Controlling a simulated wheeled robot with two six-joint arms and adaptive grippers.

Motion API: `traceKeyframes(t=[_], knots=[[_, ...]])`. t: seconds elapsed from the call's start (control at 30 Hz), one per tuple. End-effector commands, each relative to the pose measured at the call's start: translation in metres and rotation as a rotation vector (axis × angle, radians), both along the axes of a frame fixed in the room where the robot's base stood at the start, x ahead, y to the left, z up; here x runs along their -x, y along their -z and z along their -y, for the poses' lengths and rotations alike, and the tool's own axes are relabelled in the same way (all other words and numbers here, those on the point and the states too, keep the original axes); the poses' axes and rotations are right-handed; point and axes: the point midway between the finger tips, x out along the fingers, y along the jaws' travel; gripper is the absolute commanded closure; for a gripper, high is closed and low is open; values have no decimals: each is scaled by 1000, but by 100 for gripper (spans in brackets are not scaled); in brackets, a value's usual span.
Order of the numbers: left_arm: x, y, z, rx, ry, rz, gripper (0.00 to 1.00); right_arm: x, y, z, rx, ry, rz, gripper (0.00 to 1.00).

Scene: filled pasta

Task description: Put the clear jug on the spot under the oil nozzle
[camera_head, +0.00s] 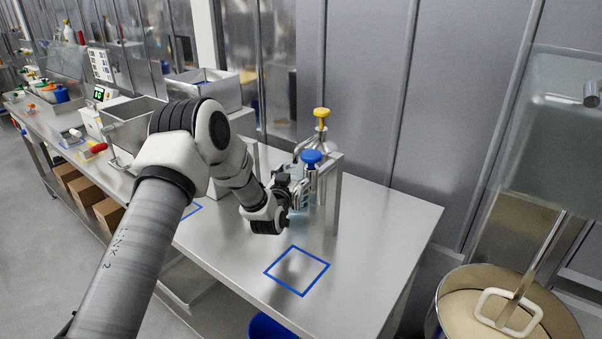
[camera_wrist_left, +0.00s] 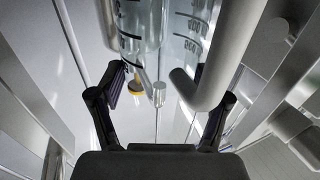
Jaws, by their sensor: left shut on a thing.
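My left gripper (camera_head: 286,194) is at the tap stand near the table's right end, shut on the clear jug. In the left wrist view the jug (camera_wrist_left: 137,22) is see-through with dark measuring marks, held between the fingers. In the head view only a faint bluish part of the jug (camera_head: 299,220) shows beside the gripper, below the blue-topped nozzle (camera_head: 311,160). A yellow-topped nozzle (camera_head: 321,116) stands behind it. I cannot tell which nozzle is for oil. The spot beneath them is hidden by my gripper, and I cannot tell whether the jug touches the table. My right gripper is not in view.
An empty blue square outline (camera_head: 297,271) lies on the steel table (camera_head: 385,215) in front of the stand. The metal stand's upright (camera_head: 338,195) is close to the right of my gripper. A large pot (camera_head: 505,310) stands at lower right. Table space right of the stand is clear.

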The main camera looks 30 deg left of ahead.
Motion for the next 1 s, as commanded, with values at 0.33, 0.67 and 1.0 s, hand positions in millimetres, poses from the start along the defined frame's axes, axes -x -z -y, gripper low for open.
traceKeyframes(t=[0.33, 0.67, 1.0], knots=[[12, 31, -3, 0, -5, 1, 90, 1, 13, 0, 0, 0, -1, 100], [13, 31, -3, 0, -5, 0, 0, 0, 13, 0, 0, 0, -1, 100], [43, 34, 5, 3, -5, -1, 0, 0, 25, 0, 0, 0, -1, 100]])
